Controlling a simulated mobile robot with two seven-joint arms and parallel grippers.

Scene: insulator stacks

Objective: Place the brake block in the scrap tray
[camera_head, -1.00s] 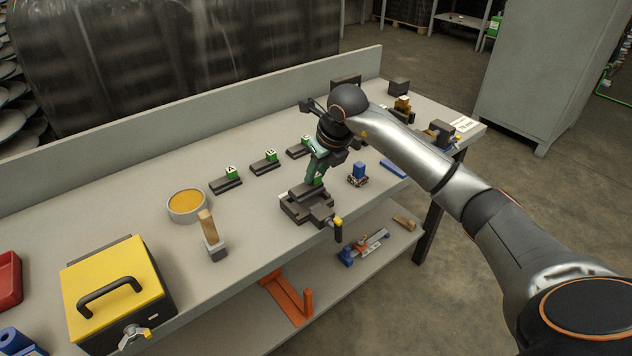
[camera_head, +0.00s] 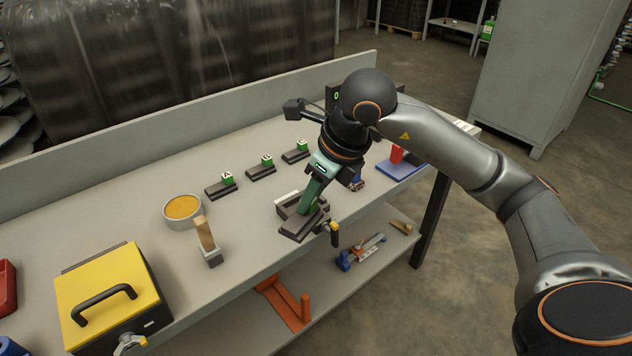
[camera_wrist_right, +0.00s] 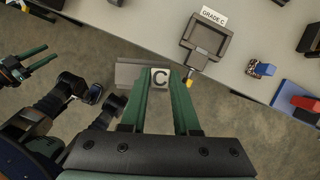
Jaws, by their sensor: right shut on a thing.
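My right gripper (camera_head: 308,205) is shut on a dark flat block with a C-marked cube, likely the brake block (camera_head: 297,229). In the wrist view the block (camera_wrist_right: 127,75) shows grey, with the C cube between the green fingertips (camera_wrist_right: 160,82). It is held in front of a dark fixture (camera_head: 287,199), partly hidden by gripper and block. The wrist view shows this fixture (camera_wrist_right: 206,45) empty beside a GRADE C label. A red tray (camera_head: 7,288) is cut off at the left edge; I cannot tell if it is the scrap tray. My left gripper (camera_wrist_right: 52,52) shows open in the wrist view.
Blocks with green tags (camera_head: 222,189) stand in a row behind. A blue base with a red piece (camera_head: 400,168) is at right. Bench space between bowl and fixture is clear.

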